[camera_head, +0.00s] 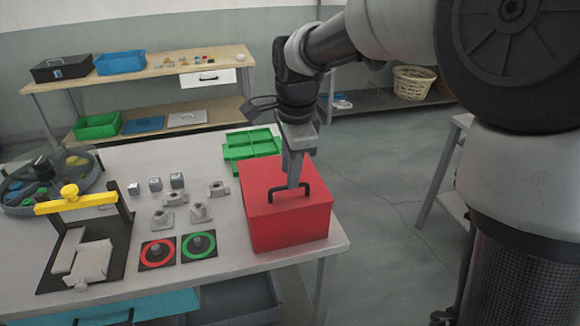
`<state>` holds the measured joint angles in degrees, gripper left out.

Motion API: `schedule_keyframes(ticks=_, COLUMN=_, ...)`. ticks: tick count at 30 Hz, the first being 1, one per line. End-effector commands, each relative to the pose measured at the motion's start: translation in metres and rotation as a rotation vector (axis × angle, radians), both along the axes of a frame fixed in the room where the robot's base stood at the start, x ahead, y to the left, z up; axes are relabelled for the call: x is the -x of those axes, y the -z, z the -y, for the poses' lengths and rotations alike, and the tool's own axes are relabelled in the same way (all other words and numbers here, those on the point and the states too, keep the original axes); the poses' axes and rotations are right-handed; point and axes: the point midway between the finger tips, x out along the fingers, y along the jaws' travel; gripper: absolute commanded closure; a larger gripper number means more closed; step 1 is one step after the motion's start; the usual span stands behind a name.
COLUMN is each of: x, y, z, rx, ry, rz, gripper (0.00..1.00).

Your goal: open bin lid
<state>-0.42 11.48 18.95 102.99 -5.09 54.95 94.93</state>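A red bin (285,234) stands on the right end of the table. Its red lid (262,186) lies flat on top and is closed. A black arched handle (277,191) stands up from the lid. My gripper (293,184) points down from above, with its fingertips at the handle's middle. The handle's middle is partly hidden behind the fingers. I cannot tell whether the fingers are closed on the handle or only around or beside it.
A green divided tray (252,143) sits just behind the bin. Small grey metal parts (200,212), red and green ringed pads (198,246), a yellow-handled fixture (76,203) and a round grey tub (88,158) fill the table's left. The table's right edge is close to the bin.

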Motion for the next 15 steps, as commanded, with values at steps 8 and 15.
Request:
schedule_keyframes(ticks=8, x=-0.005, y=0.028, z=-0.002, rx=0.000, ry=0.001, rz=0.000, gripper=0.72)
schedule_keyframes(ticks=15, x=-0.006, y=0.030, z=-0.002, rx=0.000, ry=0.000, rz=0.000, gripper=0.72)
